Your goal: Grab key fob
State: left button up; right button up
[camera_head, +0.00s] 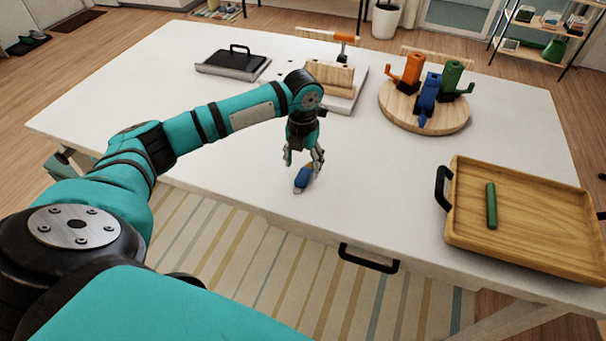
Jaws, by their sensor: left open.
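My right gripper is not in view.
A wooden tray (540,215) with a green stick (491,205) stands at the right. A round board (400,115) with orange, blue and green tools, a wooden block stand (330,78) and a black-lidded tray (233,62) stand behind. The left table area is clear.

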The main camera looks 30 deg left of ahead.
aim_at(303, 174)
pick_arm(q)
jog(key=shift+w+f+p, duration=0.1)
jog(key=shift+f+p, duration=0.3)
jog(key=shift+f, duration=1.55)
jog(key=c, duration=1.2)
jog(key=shift+r, duration=0.1)
